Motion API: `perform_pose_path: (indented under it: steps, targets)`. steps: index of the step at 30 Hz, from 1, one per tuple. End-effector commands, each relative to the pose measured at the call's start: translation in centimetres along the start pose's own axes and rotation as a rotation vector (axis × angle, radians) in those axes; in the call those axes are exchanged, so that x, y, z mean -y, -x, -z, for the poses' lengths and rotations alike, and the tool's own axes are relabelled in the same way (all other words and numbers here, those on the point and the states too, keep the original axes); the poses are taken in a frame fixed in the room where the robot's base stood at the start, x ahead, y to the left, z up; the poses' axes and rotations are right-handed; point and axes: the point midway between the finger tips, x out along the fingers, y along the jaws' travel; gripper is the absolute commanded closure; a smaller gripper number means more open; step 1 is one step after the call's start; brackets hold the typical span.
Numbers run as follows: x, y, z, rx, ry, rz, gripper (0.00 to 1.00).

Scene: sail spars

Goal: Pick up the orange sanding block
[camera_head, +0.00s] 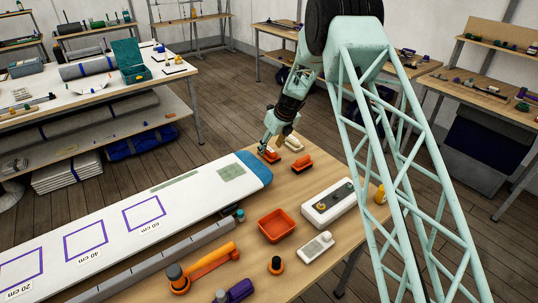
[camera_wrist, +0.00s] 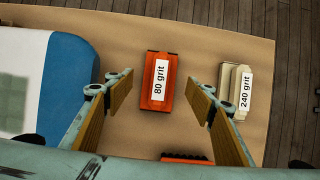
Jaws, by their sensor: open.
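An orange sanding block labelled "80 grit" (camera_wrist: 161,64) lies on the wooden table in the wrist view, ahead of and between my gripper's fingers. In the head view this orange block (camera_head: 270,155) shows partly behind my gripper (camera_head: 269,146). My gripper (camera_wrist: 163,98) is open and empty, with one wood-faced finger on each side of the block's line. I cannot tell its exact height over the table. A second orange piece with a dark base (camera_head: 302,163) sits to the right; its edge shows at the wrist view's bottom (camera_wrist: 186,158).
A cream "240 grit" block (camera_wrist: 240,92) lies right of the fingers. The blue-tipped white board (camera_wrist: 68,70) is at left. An orange tray (camera_head: 276,225), a white-grey case (camera_head: 329,203) and an orange-handled tool (camera_head: 210,262) lie nearer on the table. The table's far edge is close.

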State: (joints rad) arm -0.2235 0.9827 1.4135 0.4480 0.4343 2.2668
Motion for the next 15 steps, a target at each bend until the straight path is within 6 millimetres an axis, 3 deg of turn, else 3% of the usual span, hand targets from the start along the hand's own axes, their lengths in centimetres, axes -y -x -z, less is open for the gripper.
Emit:
perform_pose_path:
  steps: [6, 15]
  targets:
    - [-0.1, -2.1, 0.1, -0.001, 0.0, -0.001, 0.5]
    - [-0.1, -3.5, 0.1, -0.001, 0.0, 0.0, 0.5]
